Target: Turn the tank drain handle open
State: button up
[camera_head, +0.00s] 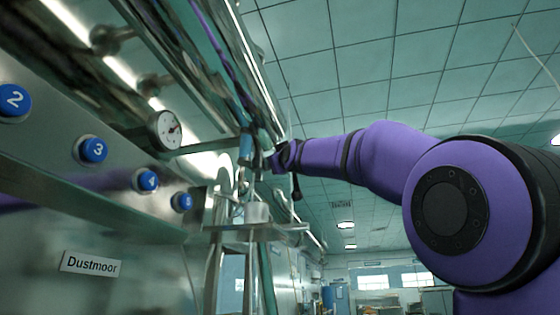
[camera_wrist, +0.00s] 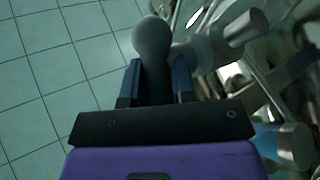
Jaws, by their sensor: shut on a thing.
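The drain handle (camera_wrist: 152,42) shows in the wrist view as a dark grey lever with a rounded end. My gripper (camera_wrist: 158,78) has its two blue fingers on either side of the lever's shaft, shut on it, and the rounded end sticks out past the fingertips. In the head view my gripper (camera_head: 272,160) is at the end of the purple arm, close beside the metal machine. A short dark rod with a ball end (camera_head: 297,195) hangs just below it; I cannot tell if this is the same handle. The grip itself is too small to make out there.
A metal panel with numbered blue buttons (camera_head: 93,150) and a round gauge (camera_head: 165,130) fills the left. A "Dustmoor" plate (camera_head: 90,264) is below. Shiny pipes (camera_wrist: 240,30) crowd the right of the wrist view. Tiled floor (camera_wrist: 60,70) lies clear at left.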

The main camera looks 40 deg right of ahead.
jog(key=shift+r+m+g, duration=0.25)
jog(key=shift+m+g, duration=0.75)
jog(key=shift+g, duration=0.1)
jog(key=shift+w+m+g, duration=0.1)
jog(key=shift+m+g, duration=0.7)
jog(key=shift+g, duration=0.4)
jog(key=shift+d+r+m+g+y, duration=0.15)
jog(key=shift+m+g+y, duration=0.35)
jog(key=shift+g, duration=0.5)
jog(key=shift+m, duration=0.3)
jog(key=shift+w+d+r+g, duration=0.15)
jog(key=shift+r+g, duration=0.05)
jog(key=shift+g, duration=0.3)
jog(key=shift+f+m+g+y, duration=0.35)
jog(key=shift+m+g+y, duration=0.05)
